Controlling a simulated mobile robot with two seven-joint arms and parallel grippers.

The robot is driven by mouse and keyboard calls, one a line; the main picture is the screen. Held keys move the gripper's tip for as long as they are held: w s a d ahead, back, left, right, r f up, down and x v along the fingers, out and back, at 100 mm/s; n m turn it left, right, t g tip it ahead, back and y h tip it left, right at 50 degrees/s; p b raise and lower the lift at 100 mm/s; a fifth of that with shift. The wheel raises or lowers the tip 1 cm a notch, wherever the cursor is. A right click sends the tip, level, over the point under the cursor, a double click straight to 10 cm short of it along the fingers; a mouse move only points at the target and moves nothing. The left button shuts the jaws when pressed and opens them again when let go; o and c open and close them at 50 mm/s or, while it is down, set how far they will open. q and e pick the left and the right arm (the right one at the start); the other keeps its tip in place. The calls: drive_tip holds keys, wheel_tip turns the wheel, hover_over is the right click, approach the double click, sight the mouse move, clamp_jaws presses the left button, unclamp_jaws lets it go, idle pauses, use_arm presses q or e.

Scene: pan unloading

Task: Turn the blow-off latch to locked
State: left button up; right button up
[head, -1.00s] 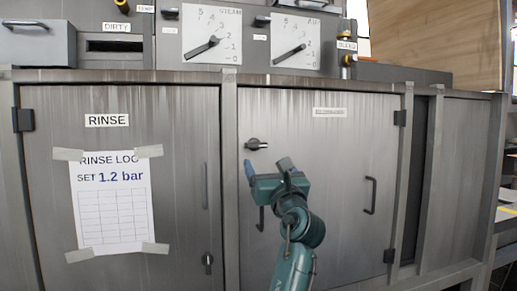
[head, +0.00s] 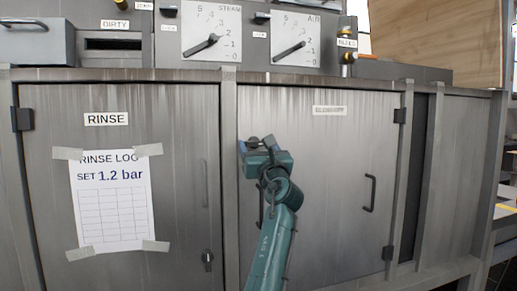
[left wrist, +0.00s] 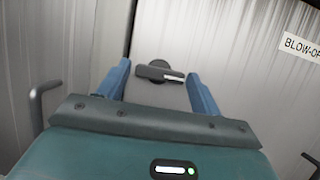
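The blow-off latch (left wrist: 158,73) is a dark knob with a flat handle on the grey blow-off door (head: 325,180). In the left wrist view its handle lies nearly level, pointing slightly down to the right. In the head view the latch (head: 253,142) shows just above my gripper, partly hidden by it. My left gripper (left wrist: 160,85) is open, with one blue finger on each side of the latch. I cannot tell whether either finger touches it. My left gripper also shows in the head view (head: 257,147). My right gripper is in neither view.
The rinse door (head: 120,240) on the left has its own latch (head: 208,260) and a taped paper log (head: 110,205). A door handle (head: 370,193) sticks out at the right of the blow-off door. Steam (head: 211,30) and air (head: 296,37) gauges are above.

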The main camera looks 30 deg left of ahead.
use_arm(q)
drive_tip(key=c, duration=0.7)
